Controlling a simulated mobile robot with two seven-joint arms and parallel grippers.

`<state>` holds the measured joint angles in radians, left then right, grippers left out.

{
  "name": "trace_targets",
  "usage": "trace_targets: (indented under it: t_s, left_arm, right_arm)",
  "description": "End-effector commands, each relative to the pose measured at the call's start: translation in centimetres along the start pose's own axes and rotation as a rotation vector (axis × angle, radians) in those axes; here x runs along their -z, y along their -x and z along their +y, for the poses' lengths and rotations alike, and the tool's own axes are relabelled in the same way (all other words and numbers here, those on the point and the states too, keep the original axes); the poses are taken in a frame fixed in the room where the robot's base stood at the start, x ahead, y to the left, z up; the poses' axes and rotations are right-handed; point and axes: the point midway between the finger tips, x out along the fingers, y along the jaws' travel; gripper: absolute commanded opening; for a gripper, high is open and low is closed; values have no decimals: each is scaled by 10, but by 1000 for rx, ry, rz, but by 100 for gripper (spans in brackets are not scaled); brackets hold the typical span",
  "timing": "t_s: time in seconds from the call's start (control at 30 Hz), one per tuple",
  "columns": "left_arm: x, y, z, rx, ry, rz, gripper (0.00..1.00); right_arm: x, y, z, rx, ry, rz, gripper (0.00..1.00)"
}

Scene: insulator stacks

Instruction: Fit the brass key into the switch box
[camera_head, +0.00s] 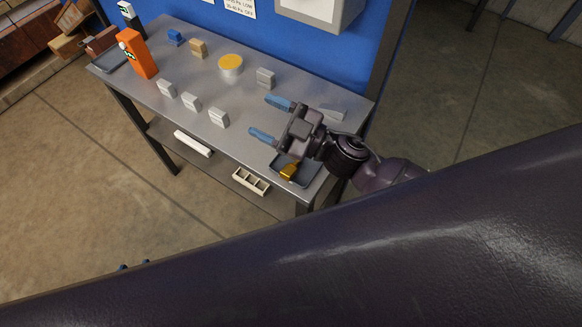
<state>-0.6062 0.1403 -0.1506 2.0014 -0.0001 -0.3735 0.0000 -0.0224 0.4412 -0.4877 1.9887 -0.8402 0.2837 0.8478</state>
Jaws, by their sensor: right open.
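A gold-coloured piece (289,172), which looks like the brass key, lies in a shallow dark tray (311,176) at the table's near right corner. My right gripper (270,118) is open and empty. Its blue fingers point left over the right part of the table, up and left of the gold piece. A grey box (322,12) on the blue wall may be the switch box; its front is cut off by the top edge. Small blue tips (134,265), perhaps my left gripper's, barely show past my large dark arm link.
The metal table (205,88) holds several small grey blocks (190,103), a tan block (198,48), a blue piece (175,37), a yellow-topped round can (230,65) and an orange box (138,54). A white divided bin (251,181) is on the lower shelf.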

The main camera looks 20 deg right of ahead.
Motion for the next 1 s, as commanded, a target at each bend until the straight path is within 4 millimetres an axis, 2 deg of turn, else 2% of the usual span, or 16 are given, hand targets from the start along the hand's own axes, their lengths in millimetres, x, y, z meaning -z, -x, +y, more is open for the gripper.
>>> trace_targets:
  t_s: [0.03,0.17,0.23,0.33,0.47,0.6,0.7,0.8,0.9,1.0]
  left_arm:
    - [3,2,0,0,0,2,43]
    - [8,3,-1,1,0,6,43]
    - [11,4,-1,1,-1,9,43]
    - [16,4,-2,0,-3,15,43]
    - [23,4,-2,0,-4,22,43]
    - [27,6,-3,0,-5,26,43]
    - [29,6,-3,0,-5,27,43]
    - [28,7,-3,0,-4,25,43]
    - [26,8,-3,1,-4,21,43]
    - [22,10,-4,2,-3,14,43]
  right_arm:
    - [10,-12,-9,124,34,45,62]
    - [18,-22,-42,474,95,88,62]
    - [14,-19,-55,668,129,61,62]
    - [-1,-6,-64,934,179,-42,62]
    - [-29,18,-51,1219,248,-274,62]
    - [-53,44,-18,1401,311,-561,62]
    - [-63,56,4,1460,344,-725,62]
    - [-68,64,18,1485,360,-828,62]
    - [-72,68,22,1494,365,-870,62]
    - [-78,69,17,1496,364,-875,62]
